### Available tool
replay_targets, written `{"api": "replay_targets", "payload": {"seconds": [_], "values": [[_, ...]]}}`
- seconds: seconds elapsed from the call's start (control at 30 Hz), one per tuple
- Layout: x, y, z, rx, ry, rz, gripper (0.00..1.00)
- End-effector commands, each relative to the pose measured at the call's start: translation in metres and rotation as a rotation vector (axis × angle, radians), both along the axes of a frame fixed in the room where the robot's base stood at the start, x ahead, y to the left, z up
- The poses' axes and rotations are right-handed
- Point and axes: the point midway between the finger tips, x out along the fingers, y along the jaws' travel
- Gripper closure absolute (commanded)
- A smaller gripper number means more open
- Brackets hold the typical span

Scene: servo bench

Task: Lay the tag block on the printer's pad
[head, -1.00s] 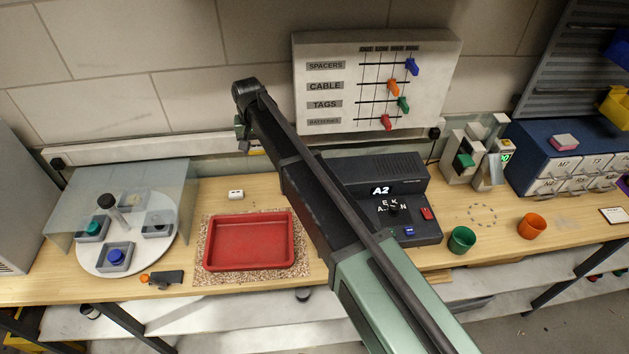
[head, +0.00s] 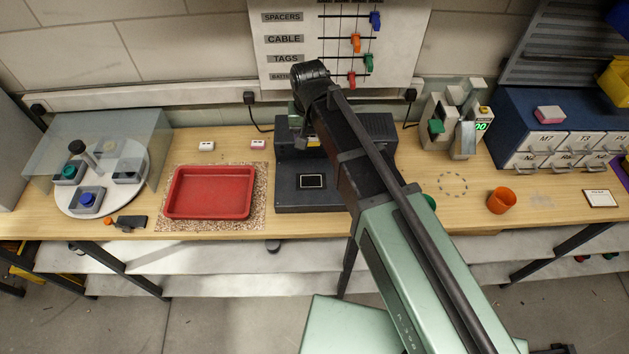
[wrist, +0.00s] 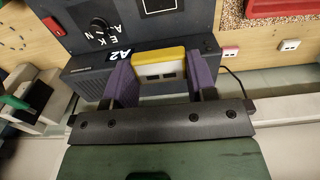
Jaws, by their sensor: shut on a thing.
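The tag block (wrist: 160,68), white with a yellow top edge and dark slots, is between the purple fingers of my gripper (wrist: 161,78) in the wrist view. The gripper is shut on it. The printer (head: 290,194) is a dark machine at the middle of the bench. Its pad (head: 312,181), a dark rectangle with a white outline, is bare; its edge also shows at the top of the wrist view (wrist: 160,5). The gripper and block are over the printer's rear part, near the A2 display (wrist: 118,54), apart from the pad. In the head view my arm hides the printer's right side.
A red tray (head: 210,192) lies left of the printer. A pink-and-white block (head: 258,144) and a white block (head: 206,146) lie behind it. A green cup (head: 430,201) is mostly hidden by my arm. An orange cup (head: 502,201) stands further right.

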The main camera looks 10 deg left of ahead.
Motion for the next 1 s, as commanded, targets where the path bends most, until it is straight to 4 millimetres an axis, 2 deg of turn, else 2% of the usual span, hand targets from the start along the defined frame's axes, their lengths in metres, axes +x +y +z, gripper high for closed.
{"api": "replay_targets", "payload": {"seconds": [0.03, 0.1, 0.23, 0.33, 0.4, 0.57, 0.8, 1.0], "values": [[0.0, 0.0, -0.033, 0.0, 0.0, 0.0, 0.7], [0.0, 0.0, -0.059, 0.0, 0.0, 0.0, 0.7], [0.0, 0.0, -0.104, 0.0, 0.0, 0.0, 0.7], [0.0, 0.0, -0.13, 0.0, 0.0, 0.0, 0.7], [0.0, 0.0, -0.137, 0.0, 0.0, 0.0, 0.7], [0.0, 0.0, -0.135, 0.0, 0.0, 0.0, 0.7], [0.0, 0.0, -0.18, 0.0, 0.0, 0.0, 0.7], [0.0, 0.0, -0.174, 0.0, 0.0, 0.0, 0.7]]}}
